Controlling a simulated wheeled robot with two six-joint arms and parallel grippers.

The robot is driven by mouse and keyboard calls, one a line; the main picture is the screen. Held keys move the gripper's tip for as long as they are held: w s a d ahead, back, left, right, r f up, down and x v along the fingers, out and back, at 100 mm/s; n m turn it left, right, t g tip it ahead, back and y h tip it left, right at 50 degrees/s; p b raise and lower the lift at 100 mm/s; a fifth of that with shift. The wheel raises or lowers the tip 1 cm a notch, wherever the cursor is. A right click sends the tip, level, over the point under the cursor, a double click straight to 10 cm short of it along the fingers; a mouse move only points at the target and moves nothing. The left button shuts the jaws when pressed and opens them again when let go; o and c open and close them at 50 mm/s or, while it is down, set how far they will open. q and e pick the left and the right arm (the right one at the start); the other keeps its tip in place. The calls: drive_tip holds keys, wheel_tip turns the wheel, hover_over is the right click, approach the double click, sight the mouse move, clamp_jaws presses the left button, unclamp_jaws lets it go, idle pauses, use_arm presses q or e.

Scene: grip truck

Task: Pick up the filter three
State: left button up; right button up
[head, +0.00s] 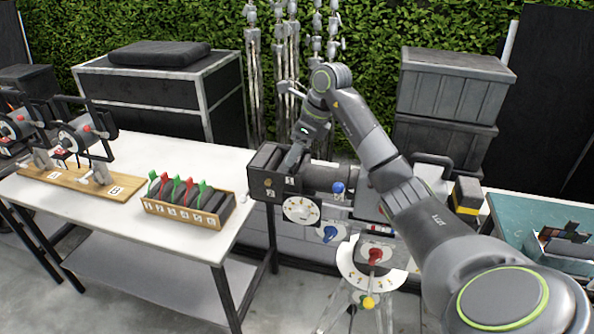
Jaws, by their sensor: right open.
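Several dark filters (205,199) with red and green tabs stand in a wooden rack (181,217) on the white table. The small number labels on the rack's front are hard to read, so I cannot tell for sure which one is filter three. My right gripper (290,163) hangs at the dark box on the front of the camera rig (269,184), to the right of the rack and apart from it. Its fingers point down and are open; the fingertips are partly hard to make out against the dark box. My left gripper is not in view.
The white table (155,154) is clear behind the rack. Clamp-like devices stand on a wooden board (70,188) at the left. A tripod head with coloured knobs (375,257) is below the camera rig. Grey crates (452,85) and a teal surface (517,214) are at the right.

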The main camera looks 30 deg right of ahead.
clamp_jaws()
idle(0.3)
